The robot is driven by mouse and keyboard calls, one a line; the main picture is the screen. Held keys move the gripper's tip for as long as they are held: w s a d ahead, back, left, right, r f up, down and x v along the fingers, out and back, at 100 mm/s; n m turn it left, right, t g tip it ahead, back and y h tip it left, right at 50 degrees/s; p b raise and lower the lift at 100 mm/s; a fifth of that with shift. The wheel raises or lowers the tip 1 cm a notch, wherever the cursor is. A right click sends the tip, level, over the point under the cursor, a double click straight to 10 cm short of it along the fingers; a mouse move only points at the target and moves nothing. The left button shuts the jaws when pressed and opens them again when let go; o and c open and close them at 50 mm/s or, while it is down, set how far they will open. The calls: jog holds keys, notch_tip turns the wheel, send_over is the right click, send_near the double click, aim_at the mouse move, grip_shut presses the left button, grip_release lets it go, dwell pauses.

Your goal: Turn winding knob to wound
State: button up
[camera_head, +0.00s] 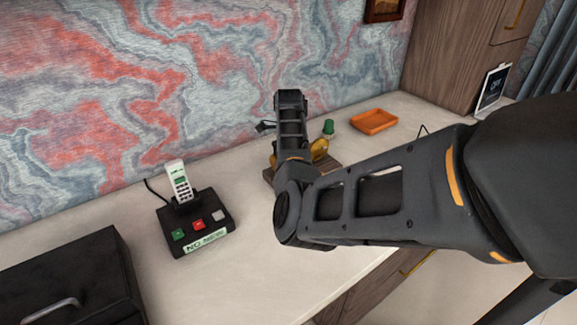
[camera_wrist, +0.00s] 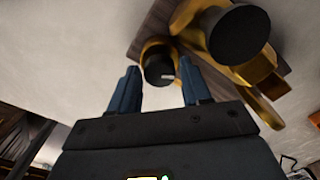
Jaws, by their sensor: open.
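A small black knob (camera_wrist: 158,66) in a gold collar shows in the wrist view, with a short white mark near its edge. My gripper (camera_wrist: 160,72) is open, its two blue fingers on either side of the knob in the picture; I cannot tell whether they touch it. A brass device with a larger black round end (camera_wrist: 237,34) is beside it, on a dark wooden base (camera_wrist: 150,33). In the head view, my arm hides the knob and most of the device; a gold part (camera_head: 319,150) and the wooden base (camera_head: 331,171) show behind it. The fingers are hidden there.
A phone dock (camera_head: 196,225) with a white handset stands left of my arm. A black case (camera_head: 75,280) is at the front left. A green-capped item (camera_head: 328,128) and an orange tray (camera_head: 374,121) are behind. The pale desktop between case and dock is clear.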

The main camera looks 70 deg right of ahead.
notch_tip(320, 180, up, 8)
jog(key=shift+f+b, duration=0.25)
jog(key=shift+b, duration=0.25)
dwell(0.4)
